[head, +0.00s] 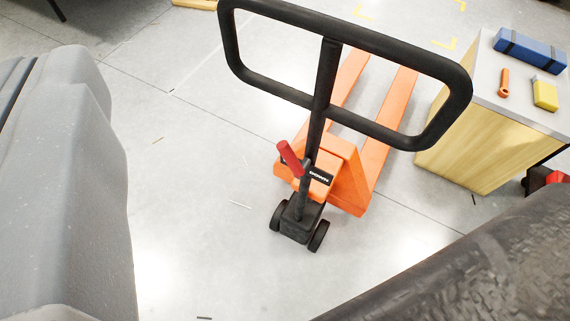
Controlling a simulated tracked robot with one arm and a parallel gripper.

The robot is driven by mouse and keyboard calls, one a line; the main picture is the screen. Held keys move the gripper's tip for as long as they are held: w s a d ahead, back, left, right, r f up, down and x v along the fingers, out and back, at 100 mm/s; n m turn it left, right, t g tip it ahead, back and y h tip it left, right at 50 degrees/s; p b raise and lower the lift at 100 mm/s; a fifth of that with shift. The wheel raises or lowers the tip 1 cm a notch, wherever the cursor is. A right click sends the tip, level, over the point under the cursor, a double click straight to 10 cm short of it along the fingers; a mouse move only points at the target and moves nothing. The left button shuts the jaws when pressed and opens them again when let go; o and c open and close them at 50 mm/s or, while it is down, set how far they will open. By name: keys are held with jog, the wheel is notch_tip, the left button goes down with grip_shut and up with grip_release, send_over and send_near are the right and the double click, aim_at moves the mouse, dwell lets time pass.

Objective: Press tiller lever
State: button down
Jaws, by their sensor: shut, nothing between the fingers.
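An orange pallet truck (347,186) stands on the floor near the middle of the head view. Its black tiller (320,100) rises toward me and ends in a wide black loop handle (284,92). A lever with a red grip (290,158) sticks out to the upper left low on the tiller, just above the small black wheels. Nothing touches the lever. I cannot make out my gripper or its fingertips, so its place relative to the lever does not show.
A wooden cabinet (475,150) stands right of the truck, with a blue case (530,50), an orange tool (503,83) and a yellow item (545,95) on top. Large grey and dark shapes block the left edge and lower right. Floor left of the truck is clear.

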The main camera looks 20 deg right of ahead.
jog(key=w+d+f+m+b, duration=0.1)
jog(key=w+d+f+m, duration=0.35)
jog(key=f, duration=0.45)
jog(key=w+d+f+m+b, duration=0.1)
jog(key=w+d+f+m, duration=0.3)
jog(key=f, duration=0.5)
jog(key=d+f+m+g+h+b, duration=0.1)
jog(key=d+f+m+h, duration=0.2)
jog(key=f, duration=0.8)
jog(key=s+d+f+m+h+b, duration=0.1)
jog(key=d+f+m, duration=0.3)
jog(key=f, duration=0.7)
jog(key=shift+s+f+m+g+h, duration=0.15)
jog(key=shift+f+m+g+h, duration=0.35)
jog(key=shift+h, duration=0.4)
jog(key=shift+r, duration=0.15)
jog(key=p, duration=0.1)
send_near(296, 165)
jog(key=w+d+r, duration=0.1)
jog(key=w+d, duration=0.2)
jog(key=w, duration=0.3)
jog(key=shift+w+a, duration=0.1)
jog(key=shift+w, duration=0.5)
